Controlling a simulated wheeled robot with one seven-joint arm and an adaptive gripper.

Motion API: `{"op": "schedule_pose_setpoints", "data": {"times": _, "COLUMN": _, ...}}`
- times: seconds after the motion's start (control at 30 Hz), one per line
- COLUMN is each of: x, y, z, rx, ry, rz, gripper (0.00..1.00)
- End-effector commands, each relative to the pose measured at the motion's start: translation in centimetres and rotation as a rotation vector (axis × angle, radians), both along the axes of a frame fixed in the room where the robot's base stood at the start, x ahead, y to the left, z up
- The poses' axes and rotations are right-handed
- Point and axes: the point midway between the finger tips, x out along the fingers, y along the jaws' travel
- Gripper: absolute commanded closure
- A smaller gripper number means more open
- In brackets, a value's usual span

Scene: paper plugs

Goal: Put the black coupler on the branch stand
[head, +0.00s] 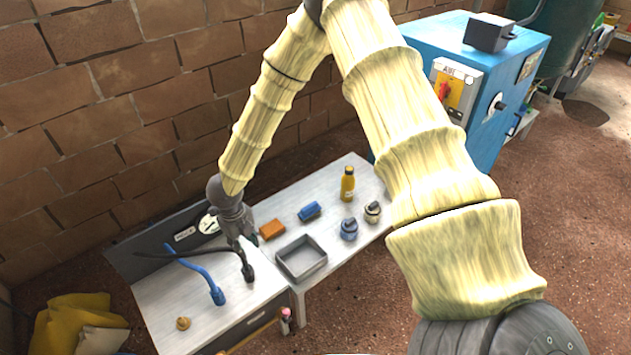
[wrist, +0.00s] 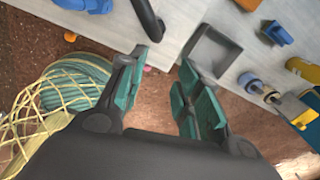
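The black coupler (head: 248,272) is at the end of a black hose that arches over the worktable. It also shows at the top of the wrist view (wrist: 150,22), beyond the left finger. My gripper (head: 245,241) is above the table, close to the black hose in the head view. In the wrist view my gripper (wrist: 163,62) has its fingers wide apart with nothing between them. A blue hose with a blue coupler (head: 217,295) is left of the black one. I cannot tell which object is the branch stand; two round fittings, one blue (head: 349,230) and one beige (head: 372,212), stand at the right.
A grey tray (head: 318,268) lies right of the black coupler. Behind it are an orange block (head: 272,229), a blue piece (head: 309,211) and a yellow bottle (head: 347,185). A brass piece (head: 183,323) lies at front left. A gauge panel (head: 150,252) lines the back.

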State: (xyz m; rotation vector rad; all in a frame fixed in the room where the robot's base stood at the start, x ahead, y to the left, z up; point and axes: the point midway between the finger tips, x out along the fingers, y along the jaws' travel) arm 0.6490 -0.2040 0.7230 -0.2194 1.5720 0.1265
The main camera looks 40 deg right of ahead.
Motion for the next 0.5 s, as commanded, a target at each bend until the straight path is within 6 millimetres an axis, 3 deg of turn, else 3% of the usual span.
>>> {"op": "schedule_pose_setpoints", "data": {"times": 0.2, "x": -6.2, "y": -2.4, "z": -5.1, "rx": -0.135, "ry": 0.053, "rz": 0.54, "gripper": 0.66}}
{"op": "schedule_pose_setpoints", "data": {"times": 0.5, "x": -14.5, "y": -4.4, "z": -9.8, "rx": -0.221, "ry": 0.141, "rz": 1.344, "gripper": 0.66}}
